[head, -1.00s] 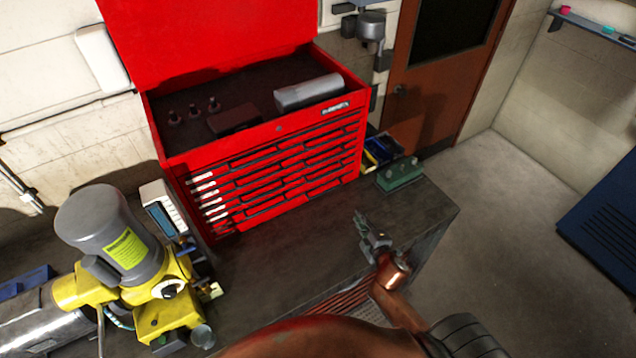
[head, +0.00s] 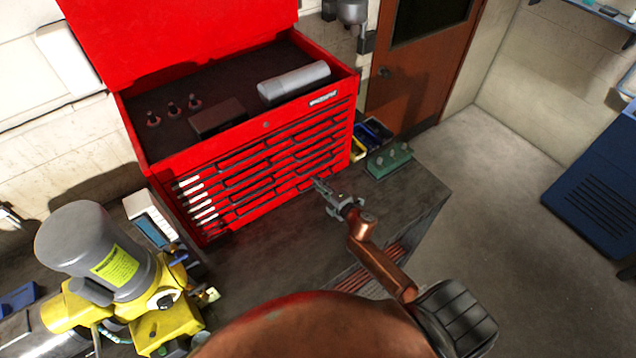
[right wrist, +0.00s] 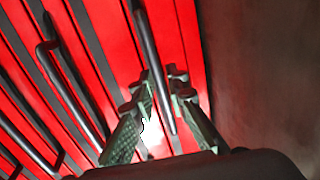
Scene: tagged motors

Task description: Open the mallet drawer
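The red tool chest (head: 225,153) stands on the bench with its lid up. Its front has a stack of closed drawers with dark bar handles. White labels (head: 195,200) run down the drawers' left ends; I cannot read which one is the mallet drawer. My right gripper (head: 320,187) is at the lower right of the drawer fronts. In the right wrist view its two green fingers (right wrist: 162,88) are apart, and a dark drawer handle (right wrist: 149,45) runs between them; I cannot tell whether they touch it. My left gripper is out of view.
A yellow and grey motor (head: 110,270) and a white boxed device (head: 150,218) stand at left. A green block (head: 388,160) and a small bin (head: 370,136) sit right of the chest. The bench (head: 270,250) is bare in front.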

